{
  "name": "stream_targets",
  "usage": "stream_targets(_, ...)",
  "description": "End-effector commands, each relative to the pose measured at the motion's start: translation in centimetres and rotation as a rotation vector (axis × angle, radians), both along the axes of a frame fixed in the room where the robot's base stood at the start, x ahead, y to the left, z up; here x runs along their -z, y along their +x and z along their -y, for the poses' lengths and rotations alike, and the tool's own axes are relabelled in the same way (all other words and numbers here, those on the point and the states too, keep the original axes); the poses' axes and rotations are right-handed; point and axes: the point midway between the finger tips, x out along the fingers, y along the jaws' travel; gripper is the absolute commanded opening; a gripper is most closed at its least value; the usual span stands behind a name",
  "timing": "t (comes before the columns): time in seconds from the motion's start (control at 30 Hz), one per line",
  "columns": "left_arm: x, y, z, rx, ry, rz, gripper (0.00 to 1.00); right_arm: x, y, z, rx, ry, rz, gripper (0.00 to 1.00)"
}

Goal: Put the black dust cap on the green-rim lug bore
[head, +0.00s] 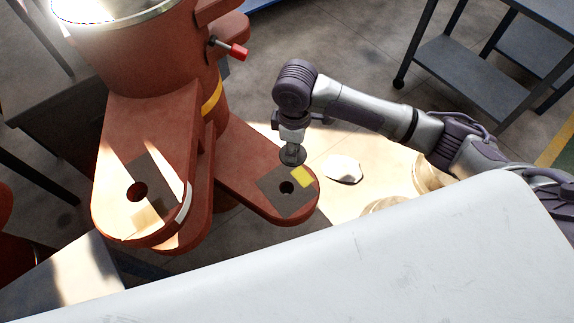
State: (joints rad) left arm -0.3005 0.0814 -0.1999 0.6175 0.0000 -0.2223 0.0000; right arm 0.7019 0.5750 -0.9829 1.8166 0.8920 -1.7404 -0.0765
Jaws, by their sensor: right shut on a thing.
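My right gripper (292,137) points down and is shut on a dark round piece, the black dust cap (292,156). It holds the cap above the far edge of the right-hand orange lug (240,167). That lug has a dark bore (287,187) in a grey square patch, with a yellow tag beside it. The cap appears just beyond this bore and apart from it. A second orange lug (112,160) at left has a bore (137,191) in a grey patch and a white strip on its side. I cannot make out a green rim on either bore. My left gripper is out of view.
The orange machine body (125,55) rises behind the lugs, with a red-tipped handle (237,52). A pale surface (330,265) fills the lower front. A dark shelf cart (465,75) stands at upper right. A white flat piece (343,169) lies low, right of the lug.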

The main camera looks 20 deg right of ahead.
Motion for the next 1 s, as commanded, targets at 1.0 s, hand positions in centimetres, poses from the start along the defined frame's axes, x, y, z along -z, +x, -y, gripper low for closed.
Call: stream_targets(1.0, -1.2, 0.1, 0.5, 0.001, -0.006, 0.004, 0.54, 12.4, 0.9, -1.5, -1.025, 0.001, 0.0, 0.0)
